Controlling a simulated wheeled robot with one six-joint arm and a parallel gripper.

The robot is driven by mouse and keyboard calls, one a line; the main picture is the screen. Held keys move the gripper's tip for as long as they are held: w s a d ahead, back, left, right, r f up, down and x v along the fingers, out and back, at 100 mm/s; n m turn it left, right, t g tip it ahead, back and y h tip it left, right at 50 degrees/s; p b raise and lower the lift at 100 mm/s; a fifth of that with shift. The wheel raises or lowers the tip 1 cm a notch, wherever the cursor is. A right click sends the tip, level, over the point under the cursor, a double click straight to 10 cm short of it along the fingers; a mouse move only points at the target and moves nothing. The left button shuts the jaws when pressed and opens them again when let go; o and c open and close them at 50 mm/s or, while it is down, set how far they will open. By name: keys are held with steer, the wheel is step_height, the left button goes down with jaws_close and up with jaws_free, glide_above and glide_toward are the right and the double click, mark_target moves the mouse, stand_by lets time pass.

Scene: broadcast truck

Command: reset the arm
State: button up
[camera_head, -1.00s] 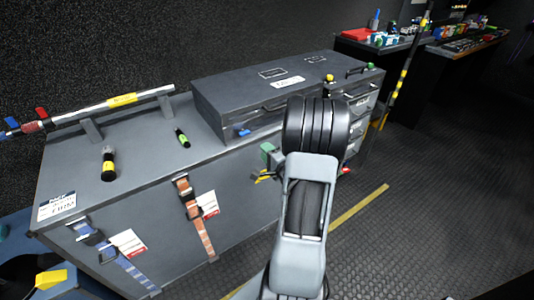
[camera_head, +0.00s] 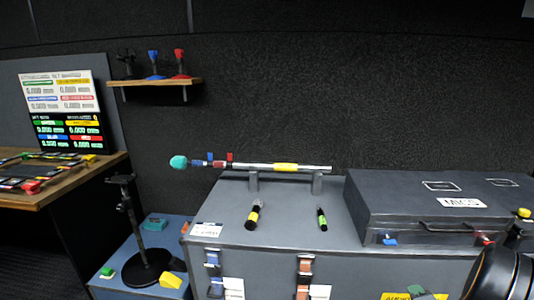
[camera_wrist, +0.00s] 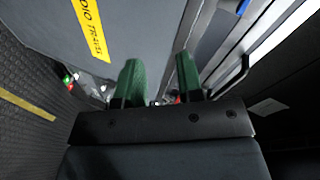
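My gripper (camera_wrist: 160,78) shows in the wrist view as two green fingers with a clear gap between them, open, with nothing held. It is close to a grey surface with a yellow label (camera_wrist: 92,27). In the head view, a black rounded part of my arm (camera_head: 500,275) shows at the lower right corner; most of the arm is out of the picture.
A grey case (camera_head: 415,212) sits on the grey cabinet (camera_head: 285,234), beside a raised bar (camera_head: 250,166) and two small cylinders. A black stand (camera_head: 148,265) is on a blue box at left. A display board (camera_head: 62,112) stands behind a wooden desk (camera_head: 50,192).

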steer(key=s+f+n+g+p, duration=0.1)
steer(key=s+f+n+g, duration=0.15)
steer(key=s+g, duration=0.2)
steer(key=s+a+r+n+g+p, duration=0.2)
steer(key=a+r+n+g+p, duration=0.25)
steer(key=a+r, duration=0.2)
steer(key=s+a+r+n+y+p, duration=0.2)
steer(key=a+r+n+p, duration=0.2)
steer(key=a+r, duration=0.7)
steer(key=s+a+r+n+y+p, duration=0.1)
steer(key=a+r+n+p, duration=0.4)
steer(key=a+r, duration=0.5)
step_height(320, 180, up, 2)
steer(key=shift+s+a+r+n+g+y, duration=0.25)
steer(key=shift+s+a+n+g+y, duration=0.15)
steer(key=shift+y, duration=0.1)
